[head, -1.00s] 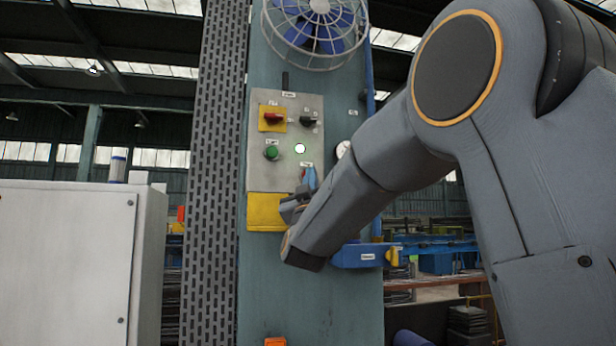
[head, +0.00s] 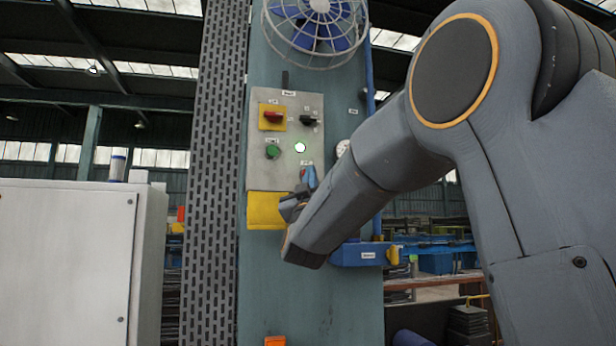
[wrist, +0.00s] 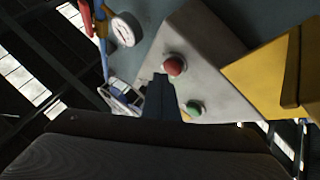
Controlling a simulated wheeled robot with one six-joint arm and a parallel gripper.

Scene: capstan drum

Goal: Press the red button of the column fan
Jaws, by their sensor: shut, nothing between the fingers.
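The column fan is a tall blue-green column (head: 310,290) with a caged fan (head: 318,22) at its top. A grey control panel (head: 260,180) on it carries a green button (head: 272,152). In the wrist view, the round red button (wrist: 174,66) sits on the grey panel, with a green button (wrist: 194,107) below it. My gripper (head: 288,207) is shut and empty at the panel's lower end. Its dark fingers (wrist: 160,88) appear just left of the red button; contact cannot be told.
A yellow box (head: 264,212) sits under the panel, close to my gripper. A red switch (head: 270,116), a black switch (head: 309,119) and a lit lamp (head: 300,148) are higher up. A gauge (wrist: 124,30) and a blue box (head: 355,256) lie to the right of the panel.

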